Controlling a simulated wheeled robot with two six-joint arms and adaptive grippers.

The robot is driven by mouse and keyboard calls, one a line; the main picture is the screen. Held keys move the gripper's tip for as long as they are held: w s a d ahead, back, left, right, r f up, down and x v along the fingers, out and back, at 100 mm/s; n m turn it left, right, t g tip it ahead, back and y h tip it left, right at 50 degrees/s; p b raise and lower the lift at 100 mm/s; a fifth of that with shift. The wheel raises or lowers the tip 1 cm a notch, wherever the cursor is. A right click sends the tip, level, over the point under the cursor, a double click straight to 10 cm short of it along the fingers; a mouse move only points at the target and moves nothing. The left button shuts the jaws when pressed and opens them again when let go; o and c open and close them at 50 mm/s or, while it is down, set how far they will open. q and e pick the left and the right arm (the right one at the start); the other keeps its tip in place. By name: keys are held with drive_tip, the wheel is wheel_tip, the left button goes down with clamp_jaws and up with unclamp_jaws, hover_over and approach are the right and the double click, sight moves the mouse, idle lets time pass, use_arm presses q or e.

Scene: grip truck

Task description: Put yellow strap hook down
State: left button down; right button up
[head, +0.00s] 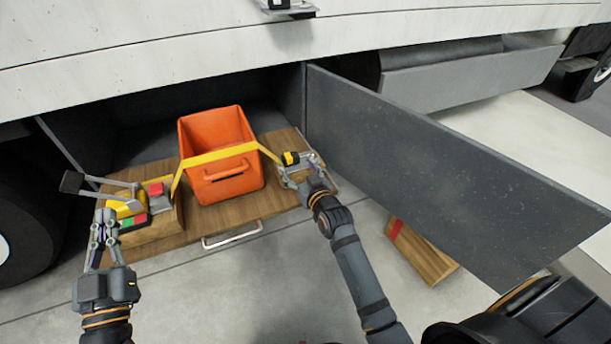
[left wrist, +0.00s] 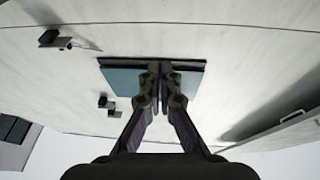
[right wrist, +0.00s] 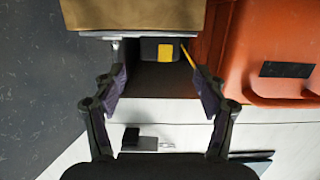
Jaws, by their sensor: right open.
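The yellow strap (head: 220,154) runs across the orange crate (head: 228,189), from the ratchet side at left to the right side. Its right end, a small yellow and black hook piece (head: 291,158), sits at the right edge of the wooden deck. It also shows as a yellow patch (right wrist: 165,51) in the right wrist view. My right gripper (head: 298,172) is at this end, its fingers apart with a gap between them (right wrist: 160,88); finger contact with the hook cannot be told. My left gripper (head: 103,222) is shut and empty beside the ratchet block, its fingertips together in the left wrist view (left wrist: 160,70).
A wooden block with a grey lever and red and green buttons (head: 134,216) stands left of the crate. A metal handle (head: 232,236) is on the deck's front edge. A large grey open door panel (head: 450,165) extends at right. A wooden piece (head: 420,252) lies on the floor.

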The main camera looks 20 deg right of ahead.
use_arm(q)
wheel_tip(320, 180, down, 14)
drive_tip(key=s+g+p, duration=0.1)
drive_tip(key=g, duration=0.5)
use_arm(e)
drive_tip(key=s+d, duration=0.1)
drive_tip(key=s, duration=1.4)
drive_tip(key=shift+s+r+g, duration=0.25)
drive_tip(key=shift+s+g, duration=0.15)
use_arm(q)
drive_tip(key=shift+s+d+g+p, duration=0.1)
drive_tip(key=shift+g+p, duration=0.2)
drive_tip(key=shift+p, duration=0.05)
use_arm(e)
drive_tip(key=shift+d, duration=0.1)
